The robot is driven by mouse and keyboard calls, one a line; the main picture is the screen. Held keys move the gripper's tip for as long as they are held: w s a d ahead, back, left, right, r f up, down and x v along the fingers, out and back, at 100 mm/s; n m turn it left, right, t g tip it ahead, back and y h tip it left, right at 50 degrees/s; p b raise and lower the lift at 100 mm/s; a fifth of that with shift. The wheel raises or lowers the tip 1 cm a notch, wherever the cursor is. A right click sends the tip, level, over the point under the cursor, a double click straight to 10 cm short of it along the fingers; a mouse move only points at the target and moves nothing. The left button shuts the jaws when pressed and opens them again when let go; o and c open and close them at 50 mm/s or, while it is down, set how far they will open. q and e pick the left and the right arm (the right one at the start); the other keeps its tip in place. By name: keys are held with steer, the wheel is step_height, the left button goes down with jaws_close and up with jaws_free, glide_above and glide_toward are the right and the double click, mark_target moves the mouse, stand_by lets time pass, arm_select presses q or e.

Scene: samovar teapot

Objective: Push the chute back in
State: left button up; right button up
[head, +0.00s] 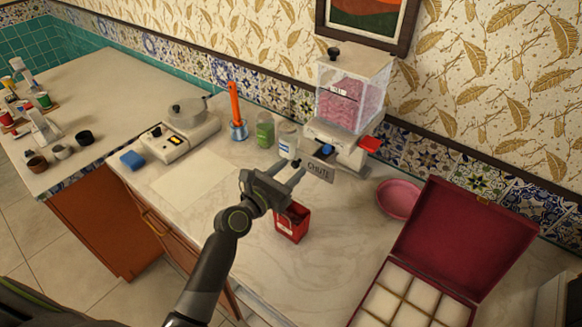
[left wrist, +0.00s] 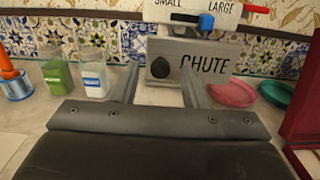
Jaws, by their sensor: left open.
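The dispenser (head: 350,95) has a clear hopper of pink contents and stands at the back wall. Its grey chute (head: 320,172), lettered CHUTE, sticks out at the front, below the hopper. In the left wrist view the chute's front plate (left wrist: 207,66) faces me, with a dark round knob (left wrist: 160,68) at its left. My left gripper (head: 299,172) is open and points at the chute. Its fingers (left wrist: 160,78) lie either side of the knob in the picture; I cannot tell whether they touch the plate. My right gripper is not in view.
A red tin (head: 292,222) stands just below my left gripper. A pink bowl (head: 398,198) and an open maroon box (head: 470,240) are to the right. A green jar (head: 265,130) and a white jar (head: 287,140) stand left of the dispenser. A red lever (head: 370,143) sticks out on its right.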

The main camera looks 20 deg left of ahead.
arm_select(q)
steer(key=shift+w+d, duration=0.2)
steer(key=shift+w, duration=0.25)
jaws_close()
steer(key=shift+w, duration=0.1)
